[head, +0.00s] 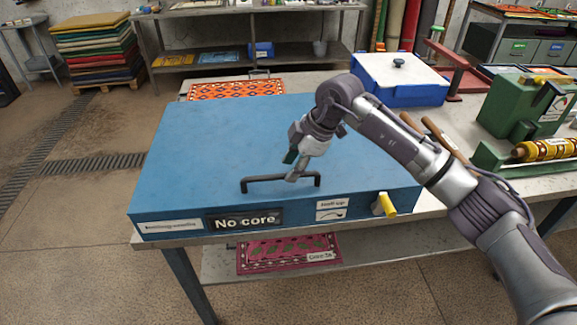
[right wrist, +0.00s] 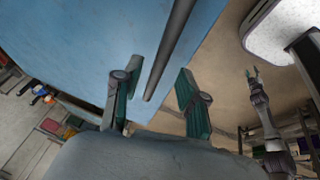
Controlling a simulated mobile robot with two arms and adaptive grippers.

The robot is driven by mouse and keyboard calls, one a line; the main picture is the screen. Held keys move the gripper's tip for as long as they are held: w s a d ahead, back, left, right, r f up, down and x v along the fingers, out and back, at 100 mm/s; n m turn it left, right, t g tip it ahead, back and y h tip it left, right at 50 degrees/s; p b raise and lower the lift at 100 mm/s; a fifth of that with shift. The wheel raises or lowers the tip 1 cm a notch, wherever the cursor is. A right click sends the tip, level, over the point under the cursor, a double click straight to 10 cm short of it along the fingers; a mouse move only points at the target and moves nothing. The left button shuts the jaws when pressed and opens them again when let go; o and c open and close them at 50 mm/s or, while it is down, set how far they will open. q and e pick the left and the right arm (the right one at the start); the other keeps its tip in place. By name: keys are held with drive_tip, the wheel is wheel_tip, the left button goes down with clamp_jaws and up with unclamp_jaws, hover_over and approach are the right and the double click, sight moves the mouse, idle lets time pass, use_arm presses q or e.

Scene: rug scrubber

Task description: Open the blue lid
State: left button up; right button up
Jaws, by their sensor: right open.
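The blue lid (head: 205,145) is the broad flat top of a large box on a table, and it looks shut. A dark bar handle (head: 262,179) stands near its front edge; "No core" and "Roll up" labels are on the front. My right gripper (head: 291,168) is over the right part of the handle. In the right wrist view its green-padded fingers (right wrist: 160,70) are apart, with the handle bar (right wrist: 171,48) running between them; contact cannot be told. My left gripper (right wrist: 252,72) shows small at the right of the wrist view; its jaw state is unclear.
A yellow-tipped knob (head: 386,204) sticks out at the box's front right. A blue box with a white top (head: 400,70) stands behind to the right. A green machine (head: 525,105) and yellow roller (head: 548,150) are at far right. Floor in front is clear.

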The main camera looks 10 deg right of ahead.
drive_tip(key=shift+x, duration=1.1)
clamp_jaws()
